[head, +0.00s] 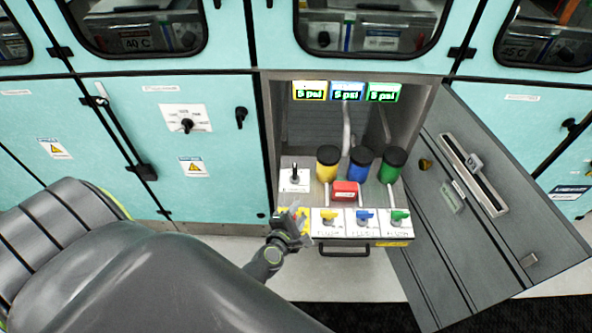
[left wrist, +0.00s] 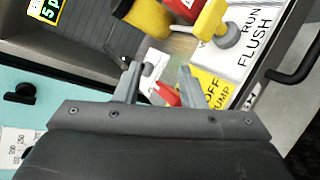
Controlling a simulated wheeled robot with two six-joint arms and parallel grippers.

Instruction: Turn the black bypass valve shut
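A black valve handle (head: 295,174), likely the bypass valve, stands upright on a white plate at the left of the pulled-out drawer. Its label is too small to read. My left gripper (head: 298,218) is in front of and below it, over the yellow pump plate at the drawer's front left corner. In the left wrist view my gripper (left wrist: 160,75) has its two fingers apart. A red handle (left wrist: 165,94) by the "OFF PUMP" label (left wrist: 212,92) shows between them; I cannot tell whether they touch it. My right gripper is not in view.
Yellow (head: 328,218), blue (head: 364,215) and green (head: 399,216) flush valves line the drawer front. Black-capped bottles and a red block (head: 345,191) are behind them. An open grey door (head: 480,225) stands right. Three displays (head: 347,91) read 5 psi.

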